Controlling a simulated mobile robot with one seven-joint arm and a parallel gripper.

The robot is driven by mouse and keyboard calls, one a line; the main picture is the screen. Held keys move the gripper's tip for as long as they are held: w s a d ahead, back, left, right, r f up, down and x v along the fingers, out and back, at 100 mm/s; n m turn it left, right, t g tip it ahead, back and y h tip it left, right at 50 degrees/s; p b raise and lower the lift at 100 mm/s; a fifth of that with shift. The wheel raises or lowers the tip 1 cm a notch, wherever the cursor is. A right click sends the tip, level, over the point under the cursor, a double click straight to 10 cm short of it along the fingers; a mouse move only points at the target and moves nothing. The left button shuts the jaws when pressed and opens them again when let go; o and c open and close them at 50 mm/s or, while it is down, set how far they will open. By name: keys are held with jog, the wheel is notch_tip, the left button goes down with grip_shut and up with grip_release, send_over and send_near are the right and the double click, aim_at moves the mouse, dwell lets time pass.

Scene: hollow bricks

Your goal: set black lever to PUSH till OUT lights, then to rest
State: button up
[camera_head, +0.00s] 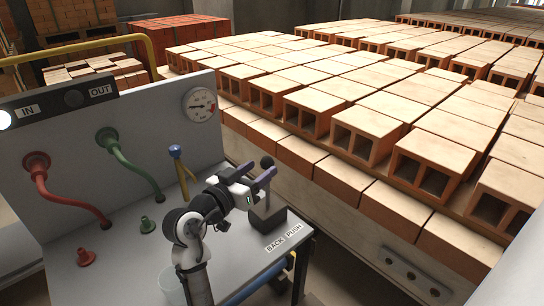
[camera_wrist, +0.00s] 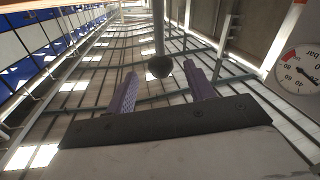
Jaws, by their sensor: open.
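The black lever has a round black knob (camera_head: 267,161) on a thin rod that rises from a dark block (camera_head: 266,221) on the grey bench. Labels BACK and PUSH (camera_head: 284,238) lie on the bench edge beside the block. My gripper (camera_head: 259,171) is open, its purple fingers at the height of the knob. In the wrist view the knob (camera_wrist: 159,67) shows between the two fingers (camera_wrist: 160,84), near their tips, with a gap on both sides. The IN lamp (camera_head: 5,119) is lit white. The OUT lamp (camera_head: 74,98) is dark.
A grey panel carries a round gauge (camera_head: 200,104), a red hose (camera_head: 60,195) and a green hose (camera_head: 130,165). Rows of hollow bricks (camera_head: 370,120) fill the area behind and right of the bench.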

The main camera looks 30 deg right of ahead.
jog(key=x, duration=0.6)
jog(key=shift+p, duration=0.3)
jog(key=shift+w, duration=0.1)
jog(key=shift+c, duration=0.2)
